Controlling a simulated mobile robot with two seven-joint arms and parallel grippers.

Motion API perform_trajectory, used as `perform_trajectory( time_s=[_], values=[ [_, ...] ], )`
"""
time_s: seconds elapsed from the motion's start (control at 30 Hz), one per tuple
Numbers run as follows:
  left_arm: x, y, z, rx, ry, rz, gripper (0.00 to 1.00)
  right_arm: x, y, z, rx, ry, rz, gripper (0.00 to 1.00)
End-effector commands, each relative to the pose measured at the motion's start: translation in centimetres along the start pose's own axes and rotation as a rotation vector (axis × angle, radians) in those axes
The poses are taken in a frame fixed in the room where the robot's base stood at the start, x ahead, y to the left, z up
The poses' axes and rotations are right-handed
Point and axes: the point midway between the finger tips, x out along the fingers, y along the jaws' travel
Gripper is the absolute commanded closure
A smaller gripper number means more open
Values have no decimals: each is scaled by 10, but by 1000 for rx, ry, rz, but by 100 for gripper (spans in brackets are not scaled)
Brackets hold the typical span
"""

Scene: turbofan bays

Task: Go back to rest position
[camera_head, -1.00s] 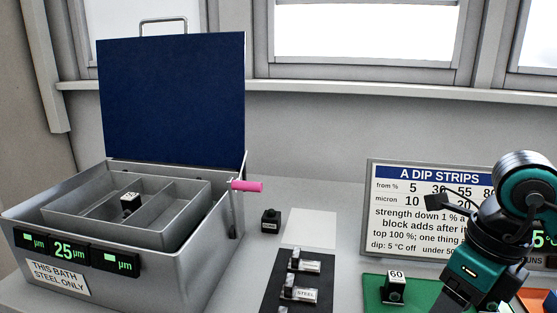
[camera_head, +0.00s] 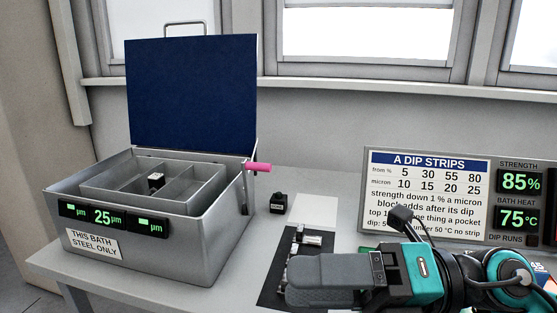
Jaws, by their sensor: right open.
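My right gripper (camera_head: 325,281) comes in from the lower right and points left, low in front of the sign. It is open and nothing shows in it. It hides part of the dark mat (camera_head: 273,282) and what lies behind it. My left gripper is not in view. The grey metal bath (camera_head: 200,248) stands at the left with its blue lid (camera_head: 192,95) up. A small block (camera_head: 156,181) sits in a compartment of the inner tray (camera_head: 120,207).
A pink handle (camera_head: 258,167) sticks out at the bath's right side. A small black block (camera_head: 278,203) and a white sheet (camera_head: 314,211) lie on the bench. The dip strips sign (camera_head: 417,166) stands at the back right, next to readouts of 85% (camera_head: 521,181) and 75 °C (camera_head: 518,218).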

Motion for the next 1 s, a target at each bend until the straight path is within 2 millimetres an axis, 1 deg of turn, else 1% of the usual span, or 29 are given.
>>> perform_trajectory(
  time_s=[0.03,0.1,0.13,0.2,0.27,0.3,0.37,0.47,0.5,0.57,0.6,0.67,0.7,0.77,0.8,0.9,1.0],
  values=[
    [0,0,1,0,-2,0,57,2,11,10,61,-102,96,32],
    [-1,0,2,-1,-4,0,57,-3,23,29,149,-254,211,32],
    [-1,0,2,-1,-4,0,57,-8,26,38,189,-322,254,32],
    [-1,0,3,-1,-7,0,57,-21,28,57,292,-482,344,32],
    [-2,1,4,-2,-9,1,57,-37,22,72,387,-624,406,32],
    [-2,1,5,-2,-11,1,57,-48,16,80,454,-718,439,32],
    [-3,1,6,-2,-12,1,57,-67,1,90,561,-863,477,32],
    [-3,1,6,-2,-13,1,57,-100,-34,95,753,-1103,508,32],
    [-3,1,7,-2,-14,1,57,-113,-52,92,834,-1198,508,32],
    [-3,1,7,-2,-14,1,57,-132,-79,83,958,-1338,495,32],
    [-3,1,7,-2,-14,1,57,-143,-98,73,1045,-1429,476,32],
    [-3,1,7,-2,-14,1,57,-158,-127,54,1177,-1561,435,32],
    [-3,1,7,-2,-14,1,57,-166,-146,37,1270,-1644,398,32],
    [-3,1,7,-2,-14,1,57,-175,-171,8,1406,-1761,330,32],
    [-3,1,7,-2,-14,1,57,-179,-185,-13,1493,-1826,280,32],
    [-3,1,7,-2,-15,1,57,-185,-209,-60,1676,-1951,152,32],
    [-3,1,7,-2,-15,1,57,-185,-222,-101,1822,-2032,34,32]
  ],
)
